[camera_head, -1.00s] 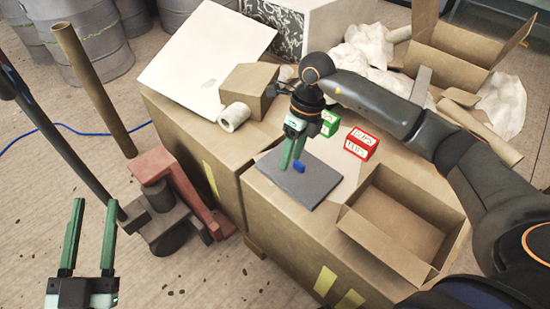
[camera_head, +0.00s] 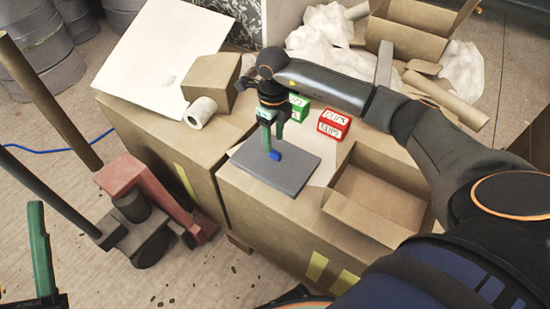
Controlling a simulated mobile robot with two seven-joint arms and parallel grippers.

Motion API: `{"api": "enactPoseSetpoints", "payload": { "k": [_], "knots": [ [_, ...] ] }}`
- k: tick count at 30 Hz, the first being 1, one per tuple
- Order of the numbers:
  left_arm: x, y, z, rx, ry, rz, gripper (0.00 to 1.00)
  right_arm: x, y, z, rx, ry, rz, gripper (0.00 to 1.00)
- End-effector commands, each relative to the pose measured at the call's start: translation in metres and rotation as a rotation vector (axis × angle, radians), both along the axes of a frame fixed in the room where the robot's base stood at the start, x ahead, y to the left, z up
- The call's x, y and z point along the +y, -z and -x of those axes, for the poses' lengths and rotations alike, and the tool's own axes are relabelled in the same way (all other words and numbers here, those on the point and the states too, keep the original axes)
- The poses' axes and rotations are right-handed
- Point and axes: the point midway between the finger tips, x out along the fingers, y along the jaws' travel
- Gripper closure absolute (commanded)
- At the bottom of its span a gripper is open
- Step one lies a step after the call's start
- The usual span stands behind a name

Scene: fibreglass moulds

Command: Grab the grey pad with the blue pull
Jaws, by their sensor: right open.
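The grey pad (camera_head: 290,175) lies flat on top of a large cardboard box (camera_head: 250,215). Its small blue pull (camera_head: 274,155) stands on the pad's upper left part. My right gripper (camera_head: 272,146) points down over the pad, its green fingers open and right at the blue pull. Part of the pull is hidden by the fingers, and I cannot tell whether they touch it. My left gripper (camera_head: 35,270) is at the lower left edge, cut off by the frame, with one green finger clearly visible, far from the pad.
An open empty carton (camera_head: 345,205) stands right of the pad. Red (camera_head: 334,124) and green (camera_head: 299,107) small boxes are behind it. A paper roll (camera_head: 201,112), a small cardboard box (camera_head: 213,80) and a white panel (camera_head: 160,50) lie behind left. A red pallet jack (camera_head: 150,190) stands left.

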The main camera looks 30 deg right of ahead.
Motion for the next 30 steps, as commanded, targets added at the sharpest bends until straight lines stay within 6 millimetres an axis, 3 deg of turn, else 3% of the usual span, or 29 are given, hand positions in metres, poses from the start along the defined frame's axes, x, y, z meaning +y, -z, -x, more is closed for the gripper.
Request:
{"api": "enactPoseSetpoints", "payload": {
  "k": [7,13,21,30],
  "knots": [
    [-0.003,-0.019,0.019,-0.119,0.024,-0.005,0.55,-0.001,0.017,0.003,0.002,0.0,0.0,0.47],
    [-0.004,-0.009,0.02,-0.118,0.037,0.004,0.55,-0.002,0.049,0.005,0.001,-0.001,-0.001,0.47],
    [-0.004,-0.009,0.02,-0.114,0.038,0.006,0.55,-0.002,0.051,0.004,-0.001,-0.001,-0.001,0.49],
    [-0.004,-0.009,0.019,-0.113,0.038,0.006,0.55,-0.002,0.051,0.004,0.0,-0.001,0.0,0.82]
  ]
}}
